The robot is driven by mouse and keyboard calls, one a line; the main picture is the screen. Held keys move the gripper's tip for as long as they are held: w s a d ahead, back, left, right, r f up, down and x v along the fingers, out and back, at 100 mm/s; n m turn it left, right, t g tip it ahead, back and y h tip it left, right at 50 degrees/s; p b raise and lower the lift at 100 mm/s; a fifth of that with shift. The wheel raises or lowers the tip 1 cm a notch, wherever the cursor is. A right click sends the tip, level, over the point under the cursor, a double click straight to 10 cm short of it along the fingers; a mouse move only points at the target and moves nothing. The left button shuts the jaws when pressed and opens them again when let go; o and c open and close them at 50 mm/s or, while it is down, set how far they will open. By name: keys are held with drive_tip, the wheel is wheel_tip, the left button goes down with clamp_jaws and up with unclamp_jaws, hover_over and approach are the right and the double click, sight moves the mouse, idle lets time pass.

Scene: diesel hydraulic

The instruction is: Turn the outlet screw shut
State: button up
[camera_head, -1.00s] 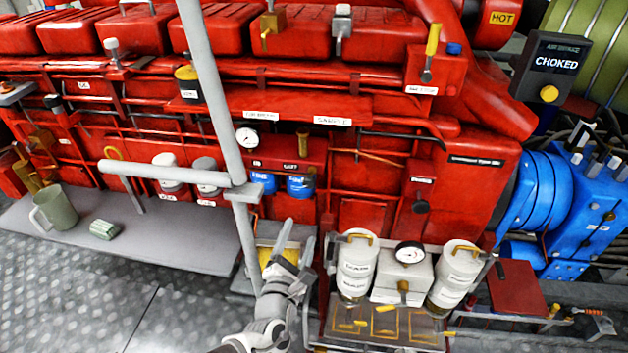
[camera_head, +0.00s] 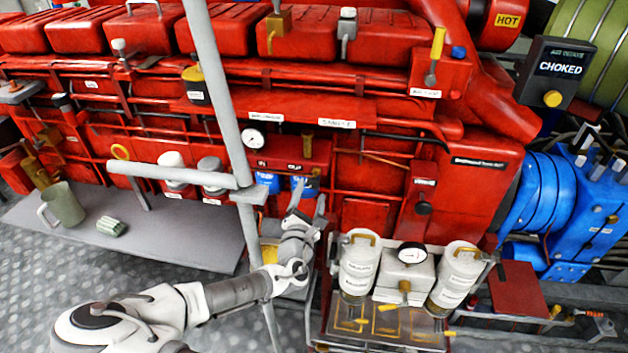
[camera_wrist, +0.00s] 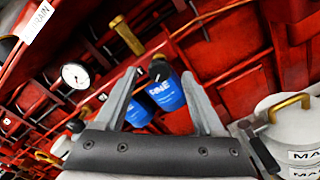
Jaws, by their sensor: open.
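A red block carries the labels "IN" and "OUT", with a brass screw (camera_head: 307,144) sticking up above the "OUT" label. This looks like the outlet screw; it also shows in the wrist view as a brass rod (camera_wrist: 127,35) at upper left. Below the block hang a left blue canister (camera_head: 267,181) and a right blue canister (camera_head: 305,184). The right one (camera_wrist: 166,94) shows between my fingers in the wrist view, with a dark cap on top. My gripper (camera_head: 309,197) is open and empty, in front of and below the canisters. I cannot tell whether it touches them.
A pressure gauge (camera_head: 252,138) sits left of the block. A grey rail post (camera_head: 222,100) and crossbar (camera_head: 170,176) stand close to my arm. Two white canisters, left (camera_head: 359,264) and right (camera_head: 455,275), stand right of my gripper. A grey shelf (camera_head: 165,238) holds a mug (camera_head: 64,205).

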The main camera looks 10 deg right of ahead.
sight(313, 185)
drive_tip(key=shift+x, duration=2.5)
clamp_jaws()
